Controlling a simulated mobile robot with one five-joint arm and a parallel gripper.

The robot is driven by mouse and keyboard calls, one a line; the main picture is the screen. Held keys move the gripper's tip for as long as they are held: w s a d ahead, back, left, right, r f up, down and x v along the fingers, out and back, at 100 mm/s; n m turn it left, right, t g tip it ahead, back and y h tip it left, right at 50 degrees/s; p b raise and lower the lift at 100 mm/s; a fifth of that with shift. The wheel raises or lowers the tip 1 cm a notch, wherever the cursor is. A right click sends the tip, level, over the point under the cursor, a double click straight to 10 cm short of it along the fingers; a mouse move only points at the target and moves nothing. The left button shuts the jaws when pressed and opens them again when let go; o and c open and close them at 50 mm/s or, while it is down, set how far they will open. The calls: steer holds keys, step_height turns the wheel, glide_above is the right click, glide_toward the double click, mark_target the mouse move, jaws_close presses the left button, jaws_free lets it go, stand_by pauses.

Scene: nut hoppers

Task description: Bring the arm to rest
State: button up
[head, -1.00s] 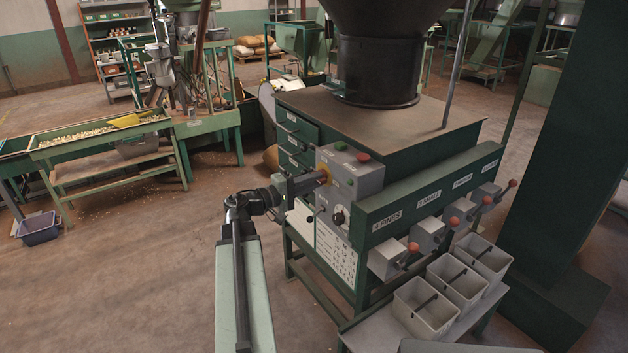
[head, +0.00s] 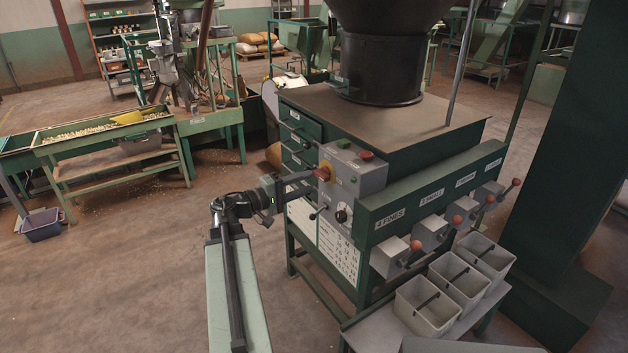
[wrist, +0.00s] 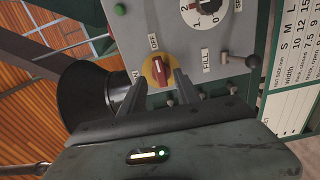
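My gripper (head: 306,182) is at the left side of the grey control box (head: 352,172) on the green machine. In the wrist view its two fingers (wrist: 159,84) stand apart, with nothing held between them. The red rotary knob (wrist: 160,72) on its yellow disc shows between and beyond the fingertips. The knob also shows in the head view (head: 322,173), close to the fingertips. My arm reaches up from the bottom of the head view and bends toward the box.
A small black-knobbed lever (wrist: 250,62) and a numbered dial (wrist: 205,8) are beside the knob. Red-knobbed slide handles (head: 416,245) and grey bins (head: 428,305) stand at the right. A purple crate (head: 41,225) lies far left.

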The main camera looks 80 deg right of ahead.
steer(key=v, duration=0.3)
steer(key=shift+w+a, duration=0.15)
steer(key=shift+a, duration=0.1)
steer(key=shift+w, duration=0.15)
